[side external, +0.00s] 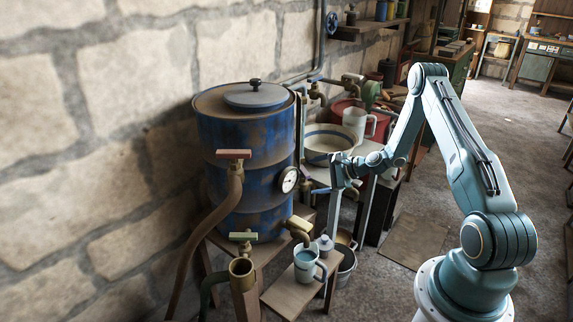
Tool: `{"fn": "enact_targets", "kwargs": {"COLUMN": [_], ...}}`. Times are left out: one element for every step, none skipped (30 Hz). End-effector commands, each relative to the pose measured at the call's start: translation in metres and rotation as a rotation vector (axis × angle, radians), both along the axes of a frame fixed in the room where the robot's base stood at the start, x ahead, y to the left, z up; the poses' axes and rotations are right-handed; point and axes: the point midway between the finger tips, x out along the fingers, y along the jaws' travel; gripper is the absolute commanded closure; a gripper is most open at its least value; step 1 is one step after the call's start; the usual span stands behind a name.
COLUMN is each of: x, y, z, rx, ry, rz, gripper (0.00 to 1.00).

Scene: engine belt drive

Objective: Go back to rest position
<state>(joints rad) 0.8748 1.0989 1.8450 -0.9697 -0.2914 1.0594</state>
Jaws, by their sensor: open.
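My arm reaches left from its base at the lower right. My gripper (335,205) hangs at its end, just right of the blue barrel (225,185), and points down. It is open, with nothing visible held in it. Its fingertips are small and hard to separate from the table parts behind. A blue mug (305,266) with pale liquid stands on a low wooden stool (292,293), below and left of my gripper.
A basin (327,143) and a white pitcher (355,125) stand behind my gripper. A metal bucket (345,266) is on the floor. Open floor (530,150) lies to the right.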

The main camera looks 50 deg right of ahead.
Motion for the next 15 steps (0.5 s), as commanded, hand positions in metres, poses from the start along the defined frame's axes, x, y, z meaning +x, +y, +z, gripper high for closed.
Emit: {"fn": "enact_targets", "kwargs": {"x": [0.002,0.002,0.002,0.002,0.002,0.002,0.001,0.001,0.000,0.000,-0.001,-0.002,-0.003,-0.004,-0.005], "y": [0.004,0.006,0.009,0.011,0.013,0.016,0.019,0.022,0.025,0.028,0.031,0.035,0.038,0.041,0.046], "z": [0.014,0.020,0.029,0.035,0.041,0.049,0.055,0.061,0.069,0.074,0.080,0.087,0.093,0.098,0.105], "rx": [-0.037,-0.056,-0.082,-0.101,-0.121,-0.147,-0.165,-0.185,-0.211,-0.230,-0.249,-0.276,-0.294,-0.313,-0.337], "ry": [0.002,0.005,0.009,0.013,0.015,0.019,0.023,0.025,0.029,0.033,0.036,0.040,0.043,0.047,0.050], "rz": [0.031,0.049,0.071,0.087,0.104,0.128,0.144,0.162,0.184,0.200,0.218,0.241,0.258,0.274,0.297], "gripper": [0.15,0.15,0.15,0.15,0.15,0.15,0.15,0.15,0.15,0.15,0.15,0.15,0.15,0.15,0.15]}}
